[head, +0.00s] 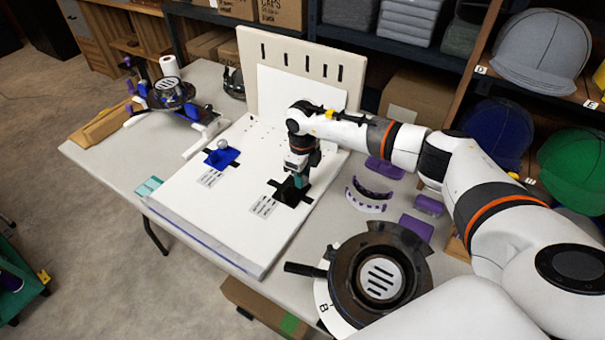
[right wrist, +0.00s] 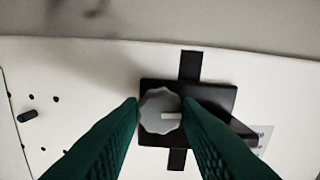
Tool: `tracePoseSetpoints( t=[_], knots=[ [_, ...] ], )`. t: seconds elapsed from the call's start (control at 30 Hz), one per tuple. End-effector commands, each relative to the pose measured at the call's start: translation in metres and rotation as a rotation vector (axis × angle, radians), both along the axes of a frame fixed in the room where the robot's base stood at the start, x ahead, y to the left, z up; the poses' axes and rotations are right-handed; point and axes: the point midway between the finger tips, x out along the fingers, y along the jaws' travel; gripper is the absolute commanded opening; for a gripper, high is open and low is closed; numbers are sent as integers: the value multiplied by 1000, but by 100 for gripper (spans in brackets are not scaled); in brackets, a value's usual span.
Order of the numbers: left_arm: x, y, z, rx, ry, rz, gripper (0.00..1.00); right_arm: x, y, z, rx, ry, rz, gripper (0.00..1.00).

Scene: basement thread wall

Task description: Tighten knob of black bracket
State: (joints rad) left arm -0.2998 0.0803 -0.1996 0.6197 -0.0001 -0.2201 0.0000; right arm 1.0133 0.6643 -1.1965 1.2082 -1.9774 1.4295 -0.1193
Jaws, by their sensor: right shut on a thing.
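The black bracket (head: 291,192) lies on the white board (head: 220,220), with a printed label beside it. In the right wrist view the bracket (right wrist: 215,98) shows as a black plate with black strips above and below. Its grey lobed knob (right wrist: 160,108), with a pale mark, sits between the green fingers of my right gripper (right wrist: 162,112). My right gripper (head: 300,180) points down over the bracket in the head view and is shut on the knob. It hides the knob there. A blue bracket (head: 221,157) with a grey knob stands to the left on the board. My left gripper is not in view.
A white slotted panel (head: 290,62) stands at the board's back. A dark round device (head: 378,280) with a handle is at the table's front right. Purple parts (head: 428,205) lie right of the board. A cap shelf (head: 545,95) stands at the right.

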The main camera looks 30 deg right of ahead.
Motion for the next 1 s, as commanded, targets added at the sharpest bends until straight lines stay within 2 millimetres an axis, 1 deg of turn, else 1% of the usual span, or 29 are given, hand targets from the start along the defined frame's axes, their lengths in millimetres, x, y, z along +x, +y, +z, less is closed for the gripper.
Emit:
tracePoseSetpoints(
  t=[0.2, 0.6, 0.63, 0.7, 0.77, 1.0],
  knots=[
    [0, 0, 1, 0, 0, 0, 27, 1, 0, 1, 0, -4, -39, 8],
    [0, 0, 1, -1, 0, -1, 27, 1, 0, 1, 1, -4, -44, 8],
    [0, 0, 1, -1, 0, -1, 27, 1, 0, 1, 1, -4, -44, 32],
    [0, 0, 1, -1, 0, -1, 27, 1, 0, 1, 0, -4, -44, 44],
    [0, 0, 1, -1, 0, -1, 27, 1, 0, 1, 0, -4, -44, 53],
    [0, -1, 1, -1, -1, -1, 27, 0, 0, 1, 0, -1, -44, 53]
  ],
)
